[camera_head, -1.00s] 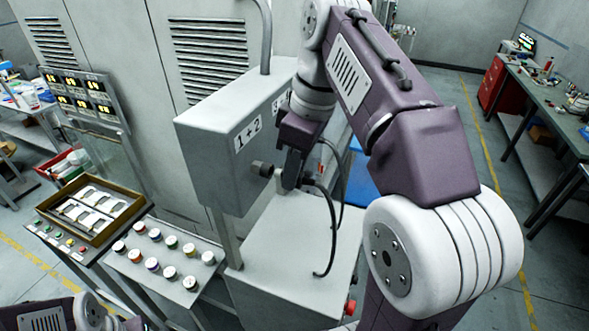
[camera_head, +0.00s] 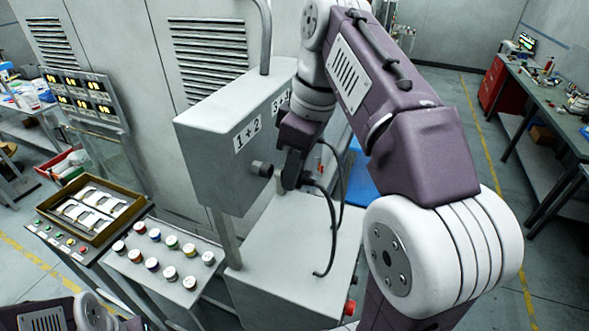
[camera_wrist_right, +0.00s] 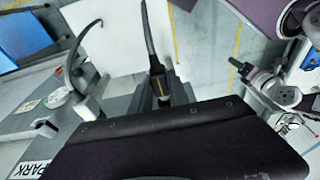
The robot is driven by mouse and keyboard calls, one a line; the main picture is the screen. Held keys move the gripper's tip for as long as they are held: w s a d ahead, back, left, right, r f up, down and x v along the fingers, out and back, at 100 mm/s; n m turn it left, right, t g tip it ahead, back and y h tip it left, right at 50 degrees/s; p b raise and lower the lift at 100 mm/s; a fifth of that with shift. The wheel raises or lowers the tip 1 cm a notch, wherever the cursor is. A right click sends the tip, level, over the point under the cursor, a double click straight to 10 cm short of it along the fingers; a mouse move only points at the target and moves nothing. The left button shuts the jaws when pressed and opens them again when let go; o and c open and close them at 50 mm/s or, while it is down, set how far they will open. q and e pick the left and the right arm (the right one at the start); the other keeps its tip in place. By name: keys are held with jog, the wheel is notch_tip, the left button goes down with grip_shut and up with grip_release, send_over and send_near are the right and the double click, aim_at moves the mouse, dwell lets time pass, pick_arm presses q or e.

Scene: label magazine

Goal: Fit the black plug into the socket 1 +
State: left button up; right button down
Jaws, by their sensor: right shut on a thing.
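A grey box (camera_head: 222,140) on a post carries a label "1 + 2" (camera_head: 247,136) and a second label beginning with "3" (camera_head: 280,103), partly hidden by my right arm. A dark round connector (camera_head: 262,169) sticks out below the first label. My right gripper (camera_head: 292,178) is just right of that connector, seemingly apart from it. It is shut on the black plug, whose cable (camera_head: 331,225) hangs down in a curve. In the right wrist view, the plug (camera_wrist_right: 159,84) sits between the fingers (camera_wrist_right: 161,98); its front end is hidden.
A grey cabinet top (camera_head: 290,250) lies below the box, with a red button (camera_head: 350,306) at its edge. A panel of several round knobs (camera_head: 190,283) and a brown tray (camera_head: 62,205) stand to the left. Part of my left arm shows at the bottom left.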

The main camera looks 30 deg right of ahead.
jog(key=shift+w+a, duration=0.15)
jog(key=shift+w, duration=0.05)
jog(key=shift+w+a, duration=0.2)
jog(key=shift+w, duration=0.05)
jog(key=shift+w+a, duration=0.4)
jog(key=shift+w, duration=0.1)
jog(key=c, duration=1.4)
grip_release()
jog(key=shift+o, duration=1.1)
jog(key=shift+a, duration=0.1)
jog(key=shift+w+a, duration=0.1)
jog(key=shift+w, duration=0.05)
